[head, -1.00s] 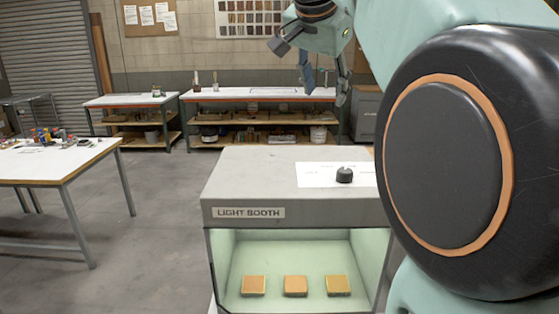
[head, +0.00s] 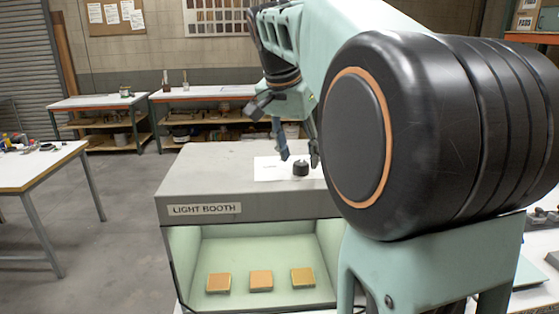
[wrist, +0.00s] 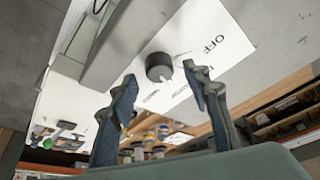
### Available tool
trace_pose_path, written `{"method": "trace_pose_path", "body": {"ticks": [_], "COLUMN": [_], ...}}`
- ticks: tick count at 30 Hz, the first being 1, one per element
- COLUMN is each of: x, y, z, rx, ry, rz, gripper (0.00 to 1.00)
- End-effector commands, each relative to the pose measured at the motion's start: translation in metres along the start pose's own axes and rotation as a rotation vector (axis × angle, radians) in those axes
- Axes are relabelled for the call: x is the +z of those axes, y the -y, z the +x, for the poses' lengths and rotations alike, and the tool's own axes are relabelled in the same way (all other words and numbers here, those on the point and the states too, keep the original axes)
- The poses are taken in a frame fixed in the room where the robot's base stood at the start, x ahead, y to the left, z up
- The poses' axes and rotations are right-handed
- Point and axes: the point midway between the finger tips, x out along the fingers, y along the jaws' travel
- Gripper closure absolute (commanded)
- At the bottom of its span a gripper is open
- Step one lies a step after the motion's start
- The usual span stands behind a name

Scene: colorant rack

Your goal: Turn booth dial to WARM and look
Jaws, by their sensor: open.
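The dial (head: 300,168) is a small black knob on a white label plate (head: 268,169) on top of the grey light booth (head: 215,170). In the wrist view the dial (wrist: 158,67) sits beyond my fingertips, roughly between them. The word OFF shows on the plate (wrist: 205,35); other lettering is too small or cut off, and I cannot tell where the dial points. My gripper (head: 298,157) is open and empty, fingers pointing down by the dial. I cannot tell if they touch it. Three tan blocks (head: 261,280) lie inside the lit booth.
My arm covers the booth's right side. A white table (head: 40,165) with small items stands at the left. Two workbenches (head: 215,92) stand along the back wall. Open floor (head: 125,230) lies between the left table and booth.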

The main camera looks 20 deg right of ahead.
Motion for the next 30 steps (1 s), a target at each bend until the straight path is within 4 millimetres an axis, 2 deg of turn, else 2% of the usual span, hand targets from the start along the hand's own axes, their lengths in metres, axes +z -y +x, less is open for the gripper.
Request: {"method": "trace_pose_path", "body": {"ticks": [6, 15, 26, 30], "x": [0.000, 0.000, 0.000, 0.000], "y": [-0.001, 0.000, 0.000, 0.000], "z": [0.019, 0.021, 0.021, 0.020], "rx": [0.001, -0.001, 0.000, 0.001], "ry": [0.000, -0.001, -0.001, -0.001], "rz": [0.001, 0.001, 0.000, 0.004], "gripper": [0.56, 0.56, 0.96, 0.98]}}
